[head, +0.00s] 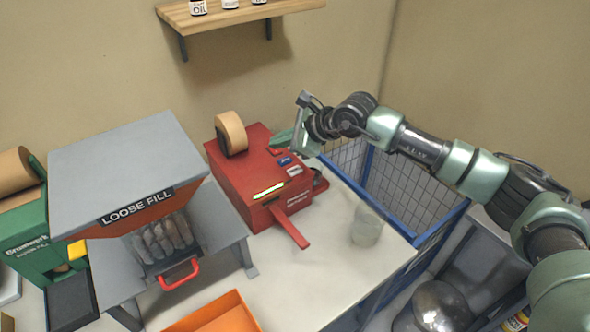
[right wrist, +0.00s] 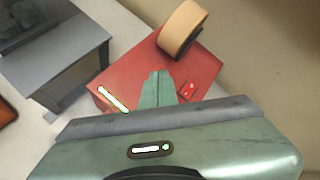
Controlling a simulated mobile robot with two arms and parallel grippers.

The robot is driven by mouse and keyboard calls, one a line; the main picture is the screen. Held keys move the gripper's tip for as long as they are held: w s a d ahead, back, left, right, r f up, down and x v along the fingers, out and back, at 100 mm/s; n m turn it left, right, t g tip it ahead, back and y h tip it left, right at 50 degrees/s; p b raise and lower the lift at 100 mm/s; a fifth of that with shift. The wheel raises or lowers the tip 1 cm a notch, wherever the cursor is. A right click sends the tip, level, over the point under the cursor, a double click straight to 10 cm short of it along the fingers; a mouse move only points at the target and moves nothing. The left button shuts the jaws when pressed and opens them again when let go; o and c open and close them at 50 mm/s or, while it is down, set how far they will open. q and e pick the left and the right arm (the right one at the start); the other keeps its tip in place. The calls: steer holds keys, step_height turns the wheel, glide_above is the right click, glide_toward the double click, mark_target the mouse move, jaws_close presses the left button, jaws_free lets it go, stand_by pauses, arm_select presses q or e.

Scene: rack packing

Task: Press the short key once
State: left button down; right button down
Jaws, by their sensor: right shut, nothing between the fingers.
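The red tape machine (head: 235,175) stands on the white table, with a roll of tan tape on top. On its top right are small keys: a blue one (head: 285,161) and a pale one (head: 294,171). Their labels are too small to read, so I cannot tell which is the short key. My right gripper (head: 281,143) is shut and empty, at the machine's back right beside the keys. In the right wrist view its green fingers (right wrist: 158,86) are together over the red top and hide part of it; whether they touch it is unclear. My left gripper is out of view.
The loose fill dispenser (head: 130,175) stands left of the machine. A red lever (head: 290,228) juts from the machine's front. A clear cup (head: 367,228) stands near the table's right edge, beside a blue wire cage (head: 400,195). A shelf (head: 240,12) hangs above.

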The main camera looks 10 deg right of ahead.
steer(key=d, duration=0.1)
steer(key=w+d+h, duration=0.1)
steer(key=d, duration=0.1)
steer(key=w+d+h, duration=0.1)
steer(key=d, duration=0.1)
steer(key=shift+d, duration=0.1)
steer(key=b, duration=0.3)
glide_above(297, 172)
step_height(297, 172, down, 7)
steer(key=shift+d+f, duration=0.1)
steer(key=shift+f, duration=0.1)
steer(key=shift+w+f+b, duration=0.1)
steer(key=shift+f+b, duration=0.45)
steer(key=shift+f, duration=0.15)
stand_by(1.4)
steer(key=shift+f+b, duration=0.4)
steer(key=shift+b, duration=0.25)
